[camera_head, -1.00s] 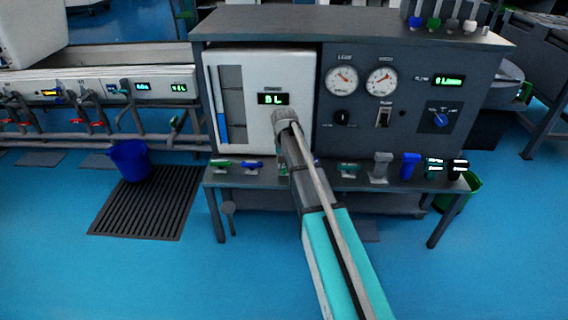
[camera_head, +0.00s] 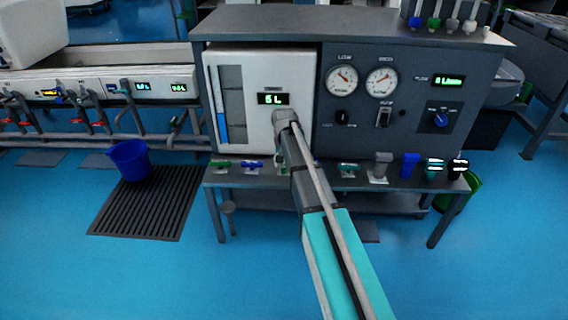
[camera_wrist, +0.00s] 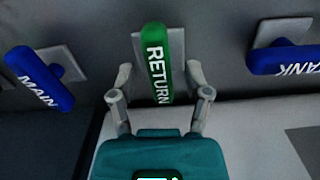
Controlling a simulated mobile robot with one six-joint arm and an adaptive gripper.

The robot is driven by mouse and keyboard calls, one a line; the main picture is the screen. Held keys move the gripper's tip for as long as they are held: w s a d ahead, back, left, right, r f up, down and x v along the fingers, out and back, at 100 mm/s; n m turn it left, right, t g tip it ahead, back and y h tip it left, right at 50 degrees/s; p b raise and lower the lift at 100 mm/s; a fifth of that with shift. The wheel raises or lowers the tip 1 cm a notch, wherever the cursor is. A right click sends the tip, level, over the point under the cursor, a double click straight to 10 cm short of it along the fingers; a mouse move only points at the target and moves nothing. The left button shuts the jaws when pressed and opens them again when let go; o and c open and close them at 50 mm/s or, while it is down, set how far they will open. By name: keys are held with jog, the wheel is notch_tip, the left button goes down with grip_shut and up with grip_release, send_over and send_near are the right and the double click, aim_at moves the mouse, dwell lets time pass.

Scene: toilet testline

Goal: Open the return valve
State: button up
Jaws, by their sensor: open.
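The return valve handle (camera_wrist: 157,62) is a green bar with white RETURN lettering, mounted on a light square plate, in the wrist view. It points lengthwise toward my gripper. My gripper (camera_wrist: 159,76) is open, with one finger on each side of the handle and visible gaps between. A blue MAIN handle (camera_wrist: 40,78) sits to the left and a blue TANK handle (camera_wrist: 285,59) to the right. In the head view my arm hides the gripper and most of the return valve.
The grey test bench (camera_head: 410,50) carries gauges, a switch and a display (camera_head: 273,99) reading about 6 L. More handles, such as a green one (camera_head: 220,163) and a blue one (camera_head: 251,164), line its front edge. A blue bucket (camera_head: 130,160) stands on the floor grate (camera_head: 145,210).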

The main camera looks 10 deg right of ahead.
aim_at(284, 163)
jog(key=m, duration=0.8)
jog(key=shift+r+m, duration=0.15)
jog(key=shift+m, duration=0.25)
notch_tip(284, 163, up, 14)
jog(key=p, duration=1.4)
jog(key=s+a+f+n+b, duration=0.1)
jog(key=s+f+n+b, duration=1.1)
jog(key=s+f+b, duration=1)
jog(key=shift+s+a+f+n, duration=0.3)
jog(key=shift+s+a, duration=0.1)
jog(key=shift+s, duration=1.6)
